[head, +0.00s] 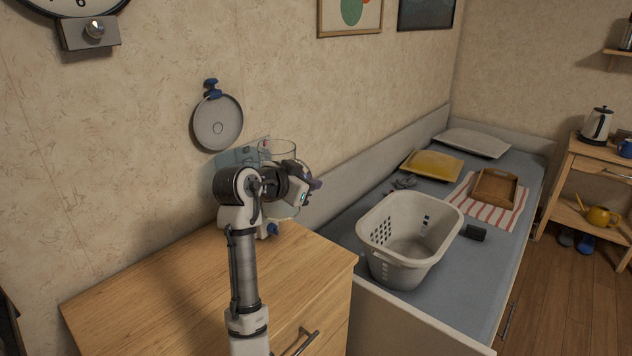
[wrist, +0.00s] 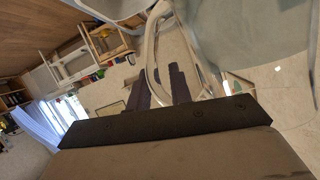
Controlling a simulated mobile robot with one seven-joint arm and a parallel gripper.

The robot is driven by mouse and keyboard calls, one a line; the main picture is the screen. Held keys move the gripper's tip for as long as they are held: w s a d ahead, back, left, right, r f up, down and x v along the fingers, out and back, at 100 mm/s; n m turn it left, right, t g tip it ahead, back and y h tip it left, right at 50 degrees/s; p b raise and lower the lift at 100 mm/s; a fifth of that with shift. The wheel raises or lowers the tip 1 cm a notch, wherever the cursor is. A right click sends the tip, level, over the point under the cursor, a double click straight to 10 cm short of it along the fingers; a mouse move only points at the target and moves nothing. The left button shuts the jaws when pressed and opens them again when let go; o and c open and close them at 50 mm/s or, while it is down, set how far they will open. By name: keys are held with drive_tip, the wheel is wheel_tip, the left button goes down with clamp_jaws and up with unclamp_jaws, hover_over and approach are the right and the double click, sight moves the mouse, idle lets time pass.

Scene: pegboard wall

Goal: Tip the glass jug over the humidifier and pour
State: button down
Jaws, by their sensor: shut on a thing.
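My gripper (head: 300,188) is above the wooden dresser, shut on the glass jug's clear handle (wrist: 152,62), which runs up between its dark fingers in the wrist view. A pale bluish see-through shape (head: 240,156), seemingly the tilted jug, shows left of the gripper in the head view. Behind the gripper is a clear round-rimmed vessel (head: 284,147), seemingly the humidifier's tank, with a blue knob (head: 272,229) low down near the dresser top. My arm hides much of both. I cannot tell whether liquid is flowing.
The dresser top (head: 170,275) is clear to the left and front. A grey round pan (head: 217,122) hangs on the wall behind.

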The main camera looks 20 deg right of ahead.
drive_tip(key=shift+w+d+f+n, duration=0.3)
drive_tip(key=shift+w+d+f, duration=0.05)
drive_tip(key=shift+w+f, duration=0.4)
drive_tip(key=shift+g, duration=0.3)
drive_tip(key=shift+f+n+h+p, duration=0.25)
drive_tip(key=shift+n+h+p, duration=0.05)
drive_tip(key=shift+p, duration=0.05)
drive_tip(key=shift+r+p, duration=0.2)
drive_tip(key=shift+p, duration=0.15)
drive_tip(key=shift+r+n+p, duration=0.3)
drive_tip(key=shift+r+p, duration=0.05)
drive_tip(key=shift+p, duration=0.25)
drive_tip(key=shift+r, duration=0.1)
drive_tip(key=shift+r+g+p, duration=0.4)
drive_tip(key=shift+p, duration=0.45)
